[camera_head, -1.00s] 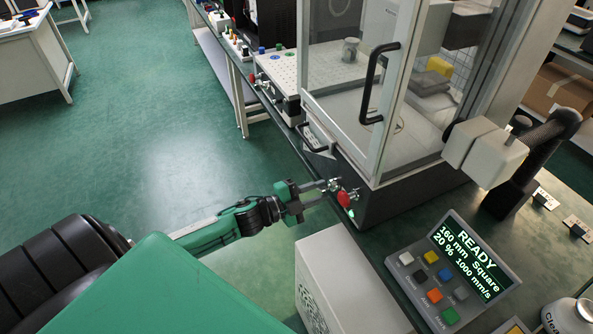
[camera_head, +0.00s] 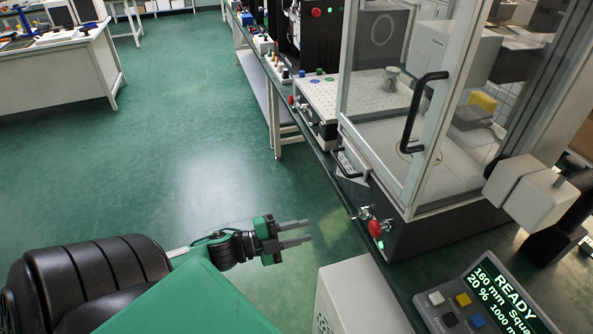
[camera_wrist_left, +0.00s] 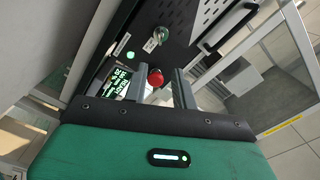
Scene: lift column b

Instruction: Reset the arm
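My left gripper (camera_head: 309,231) is open and empty in the head view, with its two grey fingers apart and pointing right. It hangs over the green floor, left of the machine's front edge and apart from it. The machine's red button (camera_head: 375,228) sits on its dark front panel to the right, beside a small green light. In the left wrist view, the red button (camera_wrist_left: 155,77) shows beyond the open left gripper (camera_wrist_left: 162,76), between the fingers in the picture. My right arm and gripper are not in view.
A glass-doored machine (camera_head: 432,105) with a black handle stands on the bench at right. A control box (camera_head: 485,300) reads READY at lower right. A white box (camera_head: 358,296) stands at bottom centre. The floor (camera_head: 200,170) left of the bench is open.

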